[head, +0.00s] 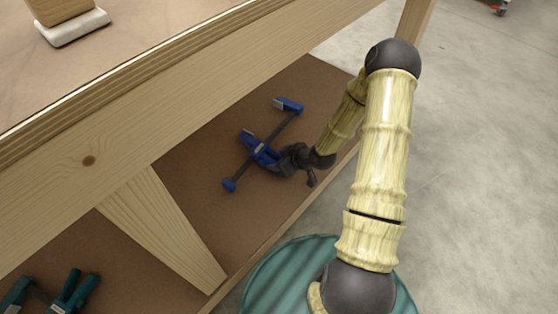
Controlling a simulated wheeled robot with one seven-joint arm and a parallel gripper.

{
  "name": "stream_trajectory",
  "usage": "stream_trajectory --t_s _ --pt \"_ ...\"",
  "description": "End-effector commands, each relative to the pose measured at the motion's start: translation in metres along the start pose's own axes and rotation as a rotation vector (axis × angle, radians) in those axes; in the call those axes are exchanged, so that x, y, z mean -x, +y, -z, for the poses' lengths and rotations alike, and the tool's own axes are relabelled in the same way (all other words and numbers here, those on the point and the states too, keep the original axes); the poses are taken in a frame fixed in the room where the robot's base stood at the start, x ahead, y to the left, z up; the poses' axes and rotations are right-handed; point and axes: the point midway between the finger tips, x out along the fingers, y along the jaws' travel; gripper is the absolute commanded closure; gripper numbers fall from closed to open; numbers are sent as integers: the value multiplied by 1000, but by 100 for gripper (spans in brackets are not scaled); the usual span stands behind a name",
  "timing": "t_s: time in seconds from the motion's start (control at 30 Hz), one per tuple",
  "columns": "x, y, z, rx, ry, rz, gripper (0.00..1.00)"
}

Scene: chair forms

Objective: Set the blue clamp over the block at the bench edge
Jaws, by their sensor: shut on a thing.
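The blue clamp (260,152) has blue jaws, a dark bar and a blue end knob. It is over the brown lower shelf, with its bar slanting from lower left to upper right. My gripper (284,160) is shut on the clamp near its sliding jaw. I cannot tell whether the clamp still touches the shelf. A wooden block (62,8) sits on a pale base on the bench top (100,62), near the bench edge at upper left. The top of the block is cut off by the picture.
The bench's wooden front rail (165,120) runs above the shelf, between the clamp and the bench top. A slanted wooden leg (165,230) stands left of the clamp. Teal clamps (68,290) lie on the shelf (195,165) at lower left. Open concrete floor (480,150) is at right.

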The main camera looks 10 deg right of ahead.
Motion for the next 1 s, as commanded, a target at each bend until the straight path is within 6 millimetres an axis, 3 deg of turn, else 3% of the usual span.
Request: stream_trajectory --t_s 0.43,1.0 --pt "27 0 29 4 3 0 85" --pt "28 0 30 3 3 -1 85"
